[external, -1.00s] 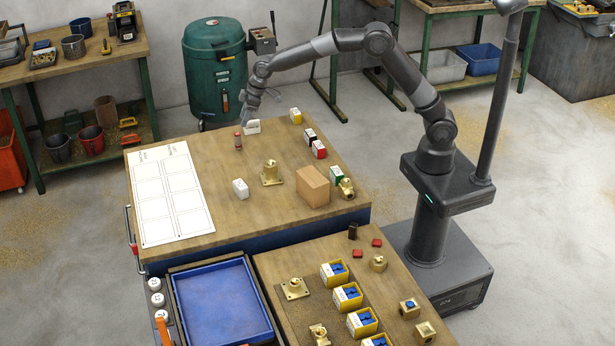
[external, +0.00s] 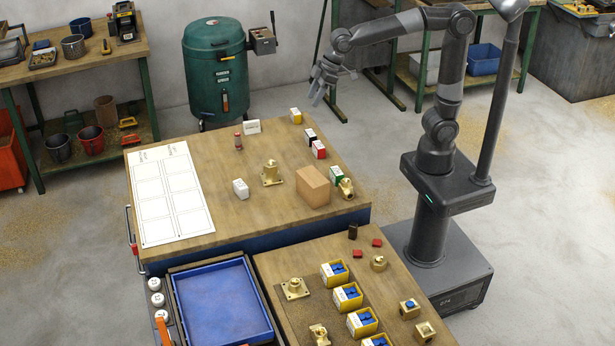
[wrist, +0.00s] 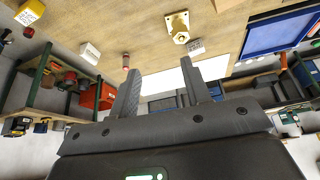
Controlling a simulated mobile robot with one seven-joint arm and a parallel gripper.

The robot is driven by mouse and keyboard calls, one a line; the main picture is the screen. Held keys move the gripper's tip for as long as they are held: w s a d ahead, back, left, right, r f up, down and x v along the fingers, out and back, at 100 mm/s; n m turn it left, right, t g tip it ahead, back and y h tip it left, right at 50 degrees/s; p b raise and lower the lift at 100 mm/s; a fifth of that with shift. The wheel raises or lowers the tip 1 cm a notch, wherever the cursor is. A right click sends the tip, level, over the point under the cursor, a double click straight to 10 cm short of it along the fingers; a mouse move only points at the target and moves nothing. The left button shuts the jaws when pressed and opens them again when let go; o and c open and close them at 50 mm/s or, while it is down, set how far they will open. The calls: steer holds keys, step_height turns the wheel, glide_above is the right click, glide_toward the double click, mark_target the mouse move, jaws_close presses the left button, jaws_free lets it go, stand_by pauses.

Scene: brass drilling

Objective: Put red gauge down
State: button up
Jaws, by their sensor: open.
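My gripper (external: 322,95) is raised at the far right, beyond the table's far edge, apart from the gauge. In the wrist view its two fingers (wrist: 166,82) are spread with nothing between them.
A brass flanged part (external: 270,174), a brown block (external: 313,187) and several small coloured boxes stand on the table. A white sheet with a grid (external: 170,195) lies at the left. A blue tray (external: 221,304) sits in front. A green drum (external: 217,75) stands behind.

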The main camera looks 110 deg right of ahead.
steer(key=s+a+f, duration=0.1)
steer(key=s+a, duration=0.2)
steer(key=s, duration=0.4)
steer(key=s+a+f, duration=0.2)
steer(key=s+a, duration=0.1)
steer(key=s, duration=0.5)
steer(key=s+a+f+n, duration=0.1)
steer(key=s+a+f, duration=0.1)
steer(key=s, duration=0.5)
steer(key=shift+s+a+t+y, duration=0.3)
steer(key=shift+a, duration=0.15)
